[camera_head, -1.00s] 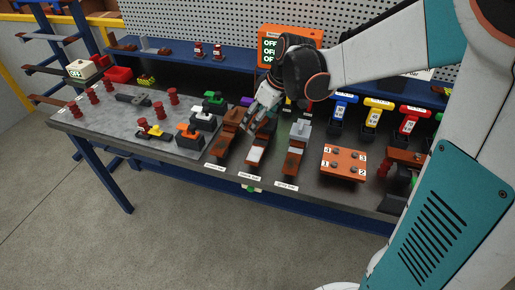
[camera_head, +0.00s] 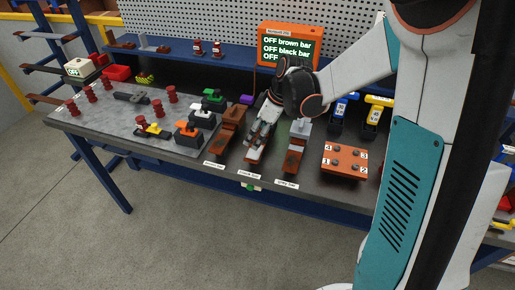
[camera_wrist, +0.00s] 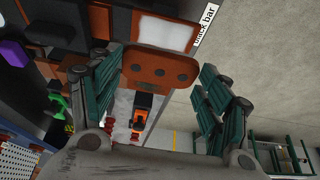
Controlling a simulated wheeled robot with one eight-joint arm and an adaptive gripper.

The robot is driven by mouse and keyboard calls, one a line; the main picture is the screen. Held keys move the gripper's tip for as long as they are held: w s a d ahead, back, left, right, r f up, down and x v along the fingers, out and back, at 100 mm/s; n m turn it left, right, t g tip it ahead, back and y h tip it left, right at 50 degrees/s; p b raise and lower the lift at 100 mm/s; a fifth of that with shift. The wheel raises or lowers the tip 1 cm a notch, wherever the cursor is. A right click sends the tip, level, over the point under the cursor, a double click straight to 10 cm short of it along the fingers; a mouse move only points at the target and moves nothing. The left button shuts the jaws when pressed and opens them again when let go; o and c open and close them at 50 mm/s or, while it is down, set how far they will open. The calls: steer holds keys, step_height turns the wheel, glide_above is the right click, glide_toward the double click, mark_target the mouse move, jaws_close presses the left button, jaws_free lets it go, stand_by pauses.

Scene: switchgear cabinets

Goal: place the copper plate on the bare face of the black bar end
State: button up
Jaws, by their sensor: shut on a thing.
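My gripper (camera_wrist: 160,82) is shut on the copper plate (camera_wrist: 160,69), an orange-brown piece with dark holes, in the wrist view. The plate cannot be made out there.
The brown bar (camera_head: 225,146) stands left of my gripper and the grey bar (camera_head: 293,155) right, both close. An orange block with numbered studs (camera_head: 344,161) sits further right. An orange screen (camera_head: 290,46) behind reads OFF for the bars. Red posts stand left.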

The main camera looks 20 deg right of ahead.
mark_target(258, 152)
steer(key=shift+f+b, duration=0.65)
steer(key=shift+f, duration=2.25)
steer(key=shift+f, duration=0.15)
steer(key=o, duration=1.3)
steer(key=p+v, duration=0.3)
steer(key=v, duration=0.9)
